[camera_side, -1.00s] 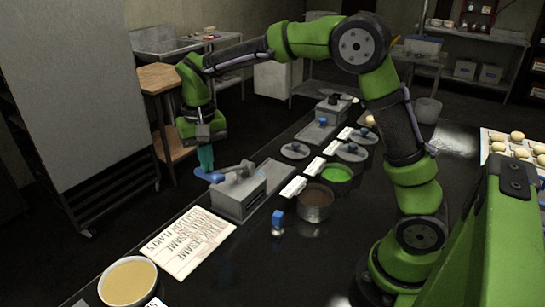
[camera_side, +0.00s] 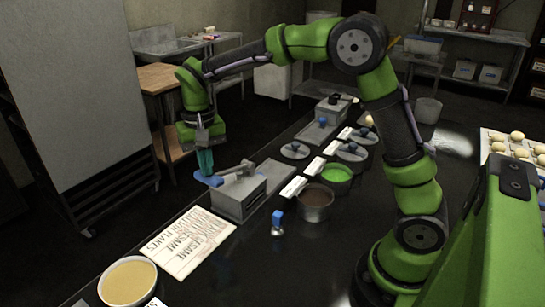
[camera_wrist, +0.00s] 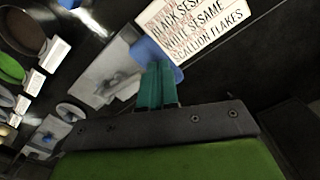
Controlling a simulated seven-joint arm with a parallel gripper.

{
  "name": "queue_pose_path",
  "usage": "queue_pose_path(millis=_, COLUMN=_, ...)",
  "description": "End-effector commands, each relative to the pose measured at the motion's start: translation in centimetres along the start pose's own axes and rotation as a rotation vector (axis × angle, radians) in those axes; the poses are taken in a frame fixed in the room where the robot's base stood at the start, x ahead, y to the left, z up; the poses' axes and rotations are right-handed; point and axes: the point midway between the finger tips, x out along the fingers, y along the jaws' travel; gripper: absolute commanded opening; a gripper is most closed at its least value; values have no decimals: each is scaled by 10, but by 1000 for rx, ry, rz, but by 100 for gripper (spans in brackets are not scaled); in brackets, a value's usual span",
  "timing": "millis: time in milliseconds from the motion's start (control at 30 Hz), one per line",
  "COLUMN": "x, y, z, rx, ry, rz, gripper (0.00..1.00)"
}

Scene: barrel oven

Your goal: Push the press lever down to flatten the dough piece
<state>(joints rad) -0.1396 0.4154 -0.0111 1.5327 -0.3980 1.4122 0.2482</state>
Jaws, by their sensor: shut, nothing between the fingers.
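The press (camera_side: 240,196) is a grey metal box on the dark counter, with a lever arm on top that ends in a blue handle (camera_side: 207,178) on its left side. My gripper (camera_side: 206,172) has its teal fingers shut and empty, pointing down onto the blue handle, seemingly touching it. In the wrist view the shut fingertips (camera_wrist: 158,68) overlap the blue handle (camera_wrist: 150,50), and the grey press (camera_wrist: 108,72) lies to their left. I cannot see the dough piece in either view; the press body may hide it.
A paper sign (camera_side: 190,243) lies in front of the press, with a bowl of yellowish filling (camera_side: 128,282) nearer. A brown-filled pot (camera_side: 316,203), a green-filled bowl (camera_side: 337,174) and a blue-handled tool (camera_side: 278,222) stand to the right. A tall grey cabinet (camera_side: 75,90) is at left.

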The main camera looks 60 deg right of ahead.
Motion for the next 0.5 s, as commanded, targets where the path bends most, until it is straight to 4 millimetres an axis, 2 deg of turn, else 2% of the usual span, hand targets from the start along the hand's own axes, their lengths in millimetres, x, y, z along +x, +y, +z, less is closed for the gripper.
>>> queue_pose_path(millis=500, x=6, y=-1, z=1, rx=1, ry=0, rz=1, gripper=0)
